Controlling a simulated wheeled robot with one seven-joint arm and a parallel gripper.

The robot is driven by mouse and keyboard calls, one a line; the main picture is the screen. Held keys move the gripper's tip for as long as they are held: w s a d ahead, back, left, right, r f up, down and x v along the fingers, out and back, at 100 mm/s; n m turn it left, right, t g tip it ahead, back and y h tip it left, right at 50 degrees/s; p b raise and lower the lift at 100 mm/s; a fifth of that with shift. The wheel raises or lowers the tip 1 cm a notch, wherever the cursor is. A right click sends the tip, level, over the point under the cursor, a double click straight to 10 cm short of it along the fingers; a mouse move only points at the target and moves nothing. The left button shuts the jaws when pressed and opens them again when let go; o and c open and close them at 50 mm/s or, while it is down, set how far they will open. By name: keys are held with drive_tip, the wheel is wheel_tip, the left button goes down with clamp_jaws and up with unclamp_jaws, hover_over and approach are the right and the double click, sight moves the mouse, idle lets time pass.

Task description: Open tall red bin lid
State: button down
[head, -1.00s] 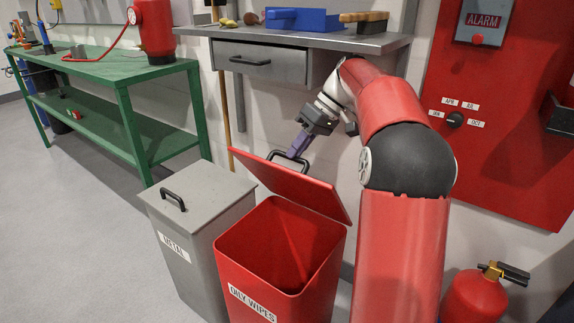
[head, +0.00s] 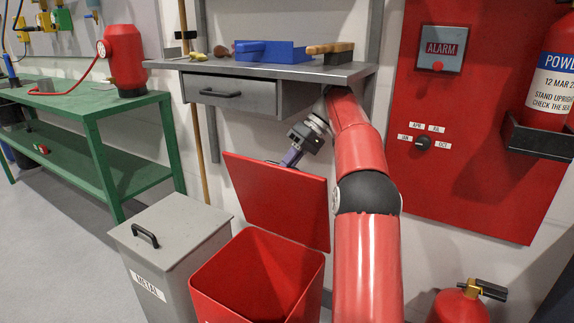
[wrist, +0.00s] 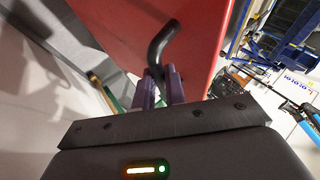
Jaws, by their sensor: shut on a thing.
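The tall red bin (head: 258,280) stands at the lower middle of the head view with its mouth uncovered. Its red lid (head: 278,200) is raised steeply at the back of the bin, inner face toward the camera. My gripper (head: 291,157) is behind the lid's top edge. In the wrist view my gripper's purple fingers (wrist: 164,85) are shut on the black lid handle (wrist: 158,45), on the lid's outer face (wrist: 195,30). The handle is mostly hidden behind the lid in the head view.
A grey metal bin (head: 165,240) with a closed lid stands left of the red bin. A grey bench with a drawer (head: 235,92) is above and behind. A red alarm panel (head: 480,110) and a fire extinguisher (head: 460,306) are at right. Open floor lies at left.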

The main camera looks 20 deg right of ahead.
drive_tip(key=shift+d+f, duration=0.25)
drive_tip(key=shift+f, duration=0.4)
drive_tip(key=c, duration=1.5)
unclamp_jaws()
drive_tip(key=shift+w, duration=0.1)
drive_tip(key=shift+o, duration=0.2)
drive_tip(key=shift+r, duration=0.15)
drive_tip(key=shift+a+r, duration=0.1)
